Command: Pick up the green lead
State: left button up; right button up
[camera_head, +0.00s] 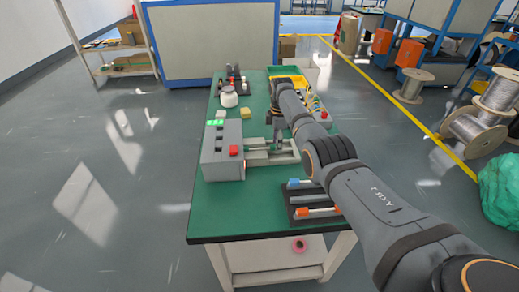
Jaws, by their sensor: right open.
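My right gripper (278,140) hangs down from my arm over the green-topped table (225,222). It is small and dark here, open, at the far end of the grey machine's bed. I cannot make out anything between its fingers. No green lead can be told apart with certainty; some green shows under the gripper, but it may be the table top. A black tray (301,193) at the near right of the table holds a blue-ended piece (294,183) and an orange-ended piece (313,211). My right arm hides part of the table beside it. My left gripper is not in view.
A grey machine box (217,160) with a red button stands at the table's left, joined to a metal bed (258,158). The front left of the table is clear.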

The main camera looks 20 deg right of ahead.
jog(key=shift+f, duration=0.3)
jog(key=shift+r, duration=0.1)
jog(key=c, duration=0.9)
grip_shut()
